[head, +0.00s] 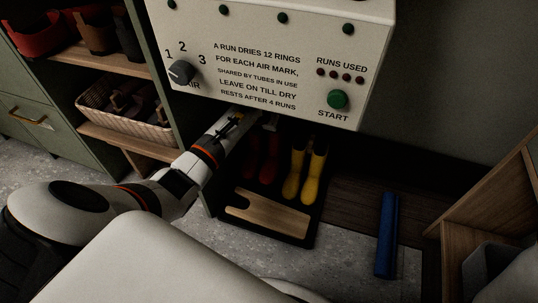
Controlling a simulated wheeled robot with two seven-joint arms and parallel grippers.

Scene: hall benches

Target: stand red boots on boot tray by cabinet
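The red boots (262,160) stand upright, dim and partly hidden, at the back left of the black boot tray (292,238), below the white cabinet (270,65). Yellow boots (305,173) stand to their right on the same tray. A wooden board with a slot (268,215) lies at the tray's front. My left gripper (240,118) is at the cabinet's lower edge, just above and left of the red boots. Its fingertips are too dark and small to tell whether they are open or touching a boot. My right gripper is not in view.
A blue roll (387,235) lies on the floor right of the tray. A wooden bench (490,195) with a grey bin (490,268) is at the right. Shelves at the left hold footwear and a wicker basket (125,108). Floor between tray and roll is clear.

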